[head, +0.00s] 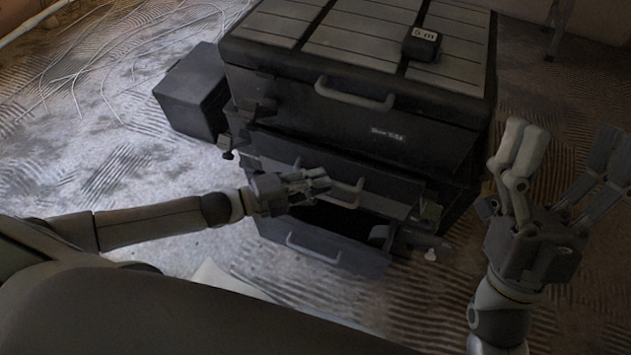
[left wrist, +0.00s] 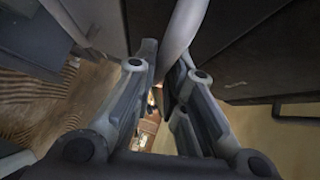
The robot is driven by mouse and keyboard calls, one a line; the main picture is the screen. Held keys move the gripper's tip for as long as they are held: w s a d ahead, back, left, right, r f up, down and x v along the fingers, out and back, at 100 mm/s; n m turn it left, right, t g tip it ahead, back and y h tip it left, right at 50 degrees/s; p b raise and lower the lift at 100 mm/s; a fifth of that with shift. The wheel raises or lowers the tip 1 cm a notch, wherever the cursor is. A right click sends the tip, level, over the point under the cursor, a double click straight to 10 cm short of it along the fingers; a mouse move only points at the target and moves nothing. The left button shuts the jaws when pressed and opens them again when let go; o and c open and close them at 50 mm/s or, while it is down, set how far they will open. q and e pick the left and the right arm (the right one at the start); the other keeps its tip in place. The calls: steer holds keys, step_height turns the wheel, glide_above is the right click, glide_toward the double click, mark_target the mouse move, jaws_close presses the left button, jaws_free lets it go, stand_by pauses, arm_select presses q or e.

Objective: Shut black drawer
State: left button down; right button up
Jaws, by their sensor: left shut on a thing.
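A black drawer cabinet (head: 400,125) stands ahead of me in the head view. Its middle drawer, with a grey handle (head: 358,190), stands out from the cabinet, and a dark gap shows beneath it. My left gripper (head: 322,184) is shut on this handle. In the left wrist view the pale curved handle (left wrist: 185,28) passes between the fingers of the left gripper (left wrist: 166,78). A lower drawer front with its own handle (head: 312,250) shows below. My right gripper (head: 565,190) is open and empty, right of the cabinet, with its fingers pointing up.
The top front has another handle (head: 354,95). A small black block (head: 421,44) rests on the cabinet top. A dark box (head: 195,92) stands against the left side. Thin pale wires (head: 95,60) lie on the floor at the upper left.

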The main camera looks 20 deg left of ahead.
arm_select(q)
steer(key=shift+w, duration=1.05)
steer(key=c, duration=1.5)
jaws_free()
steer(key=shift+w, duration=0.1)
steer(key=v, duration=1.2)
